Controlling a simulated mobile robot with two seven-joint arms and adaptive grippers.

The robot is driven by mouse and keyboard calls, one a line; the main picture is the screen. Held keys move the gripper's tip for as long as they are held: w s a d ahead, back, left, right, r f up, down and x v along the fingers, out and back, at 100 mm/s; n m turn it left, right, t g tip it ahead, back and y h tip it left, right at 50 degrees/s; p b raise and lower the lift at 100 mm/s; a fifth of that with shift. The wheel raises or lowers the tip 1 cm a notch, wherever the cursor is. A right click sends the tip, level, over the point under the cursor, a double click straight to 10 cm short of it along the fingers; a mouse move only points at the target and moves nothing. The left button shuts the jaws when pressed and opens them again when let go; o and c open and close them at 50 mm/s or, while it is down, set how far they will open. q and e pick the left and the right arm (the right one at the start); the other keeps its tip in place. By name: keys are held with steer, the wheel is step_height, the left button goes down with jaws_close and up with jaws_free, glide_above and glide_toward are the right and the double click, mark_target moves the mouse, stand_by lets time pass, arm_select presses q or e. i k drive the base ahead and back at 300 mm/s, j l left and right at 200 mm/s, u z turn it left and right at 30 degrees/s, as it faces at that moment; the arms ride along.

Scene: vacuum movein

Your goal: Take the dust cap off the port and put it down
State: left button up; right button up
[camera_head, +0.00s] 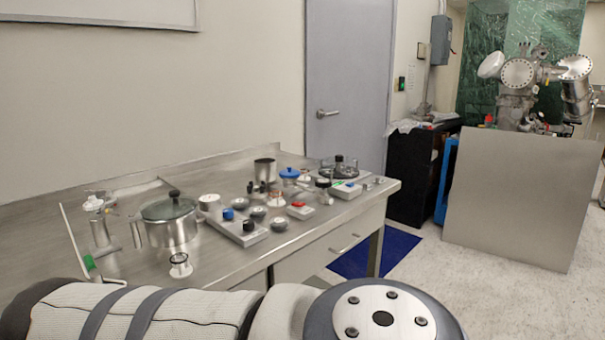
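I cannot tell for sure which thing is the port or its dust cap. On the steel bench (215,262), an upright metal tube fitting (101,235) with a pale top stands at the left. A grey block (236,232) near the middle carries a small blue knob-like piece (228,214) and a black one (248,226). A small white block (300,212) with a red top lies to its right. At the right, a vacuum chamber (516,73) with round metal flanges stands behind a steel panel. A link of my arm crosses the bottom edge. Neither gripper shows.
A lidded steel pot (170,232), a steel cup (265,171), a blue-lidded jar (289,178) and several small parts crowd the bench. The bench front left of centre is barer. A blue mat (378,254) lies on the floor between bench and steel panel (515,200).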

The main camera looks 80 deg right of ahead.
mark_target(289, 173)
steer(key=z, duration=2.5)
steer(key=i+l+u, duration=0.4)
steer(key=l, duration=0.25)
steer(key=i+l+u, duration=0.1)
steer(key=l+u, duration=0.3)
steer(key=l, duration=0.3)
steer(key=i+l+u, duration=0.1)
steer(key=l+u, duration=0.25)
steer(key=l, duration=0.4)
steer(key=l+u, duration=0.4)
steer(key=l, duration=0.4)
